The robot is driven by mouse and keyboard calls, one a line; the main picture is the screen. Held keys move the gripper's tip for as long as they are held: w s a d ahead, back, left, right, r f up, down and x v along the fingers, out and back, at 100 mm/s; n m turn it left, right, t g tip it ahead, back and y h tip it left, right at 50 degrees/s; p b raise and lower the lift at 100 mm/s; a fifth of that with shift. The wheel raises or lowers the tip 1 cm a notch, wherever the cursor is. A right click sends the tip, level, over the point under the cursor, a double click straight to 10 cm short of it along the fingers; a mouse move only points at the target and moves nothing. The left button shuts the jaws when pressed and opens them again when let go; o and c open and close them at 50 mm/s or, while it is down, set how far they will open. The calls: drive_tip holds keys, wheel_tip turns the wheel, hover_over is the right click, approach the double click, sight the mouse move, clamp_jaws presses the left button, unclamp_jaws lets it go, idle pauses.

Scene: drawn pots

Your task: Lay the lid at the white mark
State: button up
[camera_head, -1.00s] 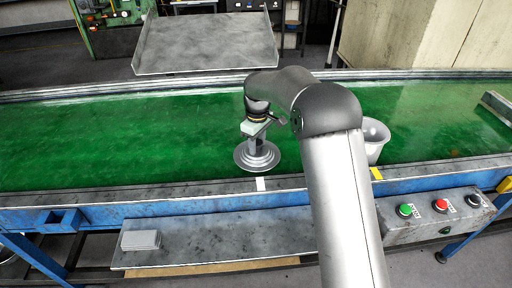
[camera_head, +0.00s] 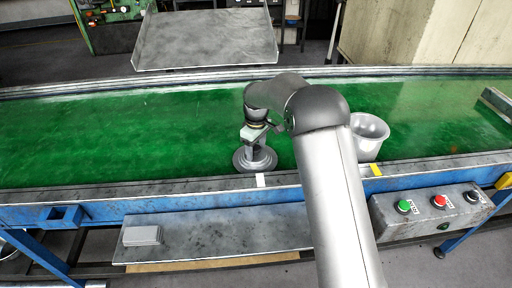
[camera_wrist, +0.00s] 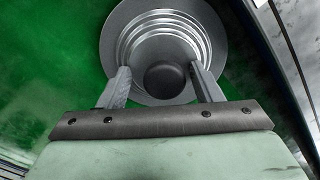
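The lid (camera_head: 242,162) is a round grey disc with stepped rings. It looks flat on the green belt, just behind the white mark (camera_head: 260,180) on the near rail. In the wrist view the lid (camera_wrist: 214,30) lies below my gripper, its dark round knob (camera_wrist: 165,80) between the fingers. My gripper (camera_wrist: 160,72) is open around the knob, with a visible gap at the left finger and a narrower one at the right. In the head view my gripper (camera_head: 254,146) points down over the lid's middle.
A pale grey pot (camera_head: 372,128) stands on the green belt (camera_head: 110,135) to the right, partly behind my arm. A yellow mark (camera_head: 376,170) is on the rail near it. A button box (camera_head: 432,214) is at front right. The belt left of the lid is clear.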

sight(256, 147)
wheel_tip(256, 147, up, 11)
drive_tip(key=b, duration=0.1)
drive_tip(key=s+d+r+m, duration=0.3)
drive_tip(key=s+d+r, duration=0.2)
drive_tip(key=s+d, duration=0.25)
drive_tip(key=s+d+f+m, duration=0.2)
drive_tip(key=s+d+m, duration=0.1)
drive_tip(key=s, duration=0.7)
drive_tip(key=s+d+f+m, duration=0.1)
drive_tip(key=s+d+m, duration=0.2)
drive_tip(key=s, duration=0.7)
drive_tip(key=s+d+f+m, duration=0.2)
drive_tip(key=s+d, duration=0.3)
drive_tip(key=s, duration=0.5)
drive_tip(key=shift+s+d+f+m+t, duration=0.15)
drive_tip(key=shift+s+f+m+t, duration=0.15)
drive_tip(key=shift+f+m, duration=0.1)
